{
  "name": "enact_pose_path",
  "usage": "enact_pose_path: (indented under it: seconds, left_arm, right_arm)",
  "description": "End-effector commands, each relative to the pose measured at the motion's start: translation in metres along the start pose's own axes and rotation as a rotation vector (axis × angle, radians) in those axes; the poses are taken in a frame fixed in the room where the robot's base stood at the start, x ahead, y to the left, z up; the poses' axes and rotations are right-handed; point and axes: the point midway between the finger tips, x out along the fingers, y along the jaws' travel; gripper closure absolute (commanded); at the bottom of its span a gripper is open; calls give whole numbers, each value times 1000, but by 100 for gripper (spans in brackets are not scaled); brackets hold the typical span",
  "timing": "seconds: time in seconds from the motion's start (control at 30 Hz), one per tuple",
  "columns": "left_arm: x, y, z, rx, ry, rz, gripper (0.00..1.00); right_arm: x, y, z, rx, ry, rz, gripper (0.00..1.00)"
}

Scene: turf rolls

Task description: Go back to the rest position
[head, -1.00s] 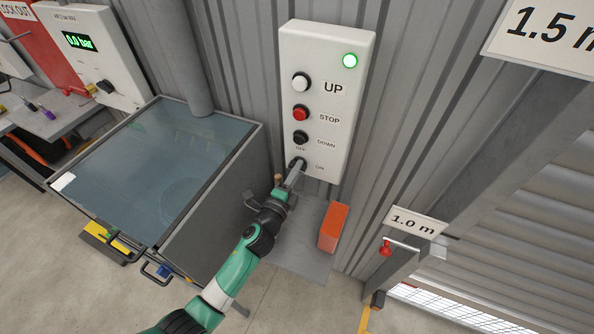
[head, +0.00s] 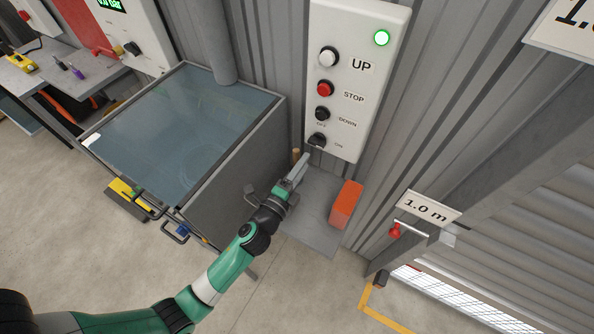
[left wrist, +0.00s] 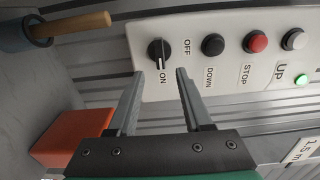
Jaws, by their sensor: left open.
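My left gripper (head: 305,160) is in front of the lower end of the white control panel (head: 352,105). It is open and empty. The black rotary knob (head: 317,139) sits just beyond its fingertips. In the left wrist view the open fingers (left wrist: 160,78) point at the knob (left wrist: 158,52), with a visible gap. The knob's white mark points toward the ON label (left wrist: 163,83). The green lamp (head: 382,38) on the panel is lit. My right gripper is not in view.
A glass-topped grey cabinet (head: 283,108) stands left of my left arm. An orange block (head: 345,205) is right of the gripper, below the panel. The floor in front is open.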

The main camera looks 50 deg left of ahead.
Motion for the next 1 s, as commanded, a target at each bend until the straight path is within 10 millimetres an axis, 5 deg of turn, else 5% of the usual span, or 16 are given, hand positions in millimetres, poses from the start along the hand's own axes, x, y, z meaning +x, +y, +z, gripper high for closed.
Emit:
enact_pose_path:
  seconds: [0.23, 0.83, 0.93, 1.0]
  left_arm:
    - [-35, 1, 0, 2, 0, 0, 50]
    - [-36, 0, -1, 1, 1, 0, 50]
    - [-29, -14, -7, -6, 11, -29, 50]
    - [-15, -41, -16, -19, 23, -83, 50]
  right_arm:
    - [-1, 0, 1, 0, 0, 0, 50]
    - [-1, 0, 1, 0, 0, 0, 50]
    - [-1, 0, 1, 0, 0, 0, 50]
    - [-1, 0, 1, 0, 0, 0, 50]
